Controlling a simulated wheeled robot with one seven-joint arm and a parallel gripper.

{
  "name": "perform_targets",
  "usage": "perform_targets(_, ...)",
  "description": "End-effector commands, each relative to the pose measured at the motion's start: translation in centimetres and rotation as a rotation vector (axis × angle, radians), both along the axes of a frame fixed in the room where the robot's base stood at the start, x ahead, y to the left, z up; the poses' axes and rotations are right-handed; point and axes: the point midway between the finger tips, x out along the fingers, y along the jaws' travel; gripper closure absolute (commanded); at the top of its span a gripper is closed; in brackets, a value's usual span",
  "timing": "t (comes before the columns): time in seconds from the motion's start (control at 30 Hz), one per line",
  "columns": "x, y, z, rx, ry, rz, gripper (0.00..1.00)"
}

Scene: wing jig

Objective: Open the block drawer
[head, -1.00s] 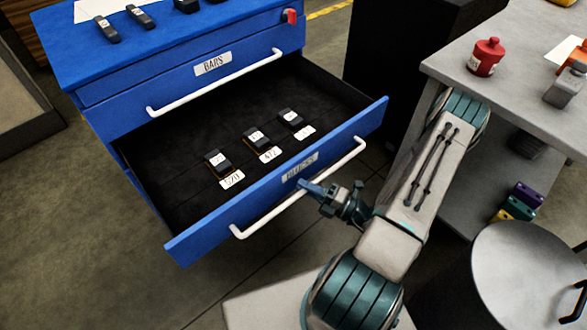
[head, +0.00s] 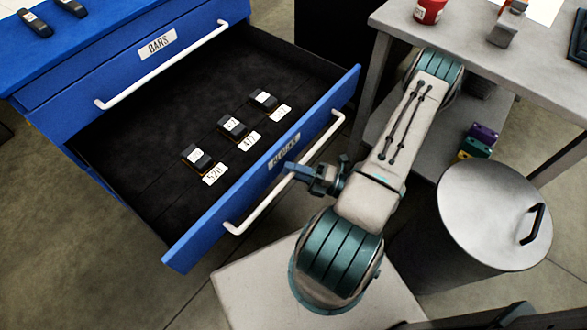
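The block drawer (head: 225,212) is the lower blue drawer, with a label that appears to read BLOCKS (head: 284,151) on its front. It stands well out from the cabinet, and its dark inside shows. Its white bar handle (head: 258,212) runs along the front. My gripper (head: 297,170) is at the middle of this handle and appears shut around it; the fingertips are small and partly hidden. Three dark blocks (head: 232,127) lie inside in a row, each beside a white number tag (head: 249,141).
The BARS drawer (head: 130,80) above is shut. A grey table (head: 440,35) with a red container (head: 429,10) stands at the right. A round lidded bin (head: 495,215) stands near my arm at the right. Bare floor shows at the lower left.

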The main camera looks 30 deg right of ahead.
Motion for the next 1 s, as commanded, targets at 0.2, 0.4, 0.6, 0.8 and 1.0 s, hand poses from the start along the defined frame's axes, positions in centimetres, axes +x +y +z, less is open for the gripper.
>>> perform_targets(0.2, 0.0, 0.0, 0.0, 0.0, 0.0, -0.001, 0.64)
perform_targets(0.4, -0.4, -0.6, -0.1, -0.002, -0.001, -0.003, 0.64)
perform_targets(0.6, -2.7, -3.1, -0.8, -0.003, 0.0, -0.006, 0.64)
perform_targets(0.8, -5.9, -6.5, -1.6, -0.002, 0.002, -0.003, 0.64)
perform_targets(1.0, -8.2, -9.0, -2.2, -0.001, 0.0, -0.002, 0.64)
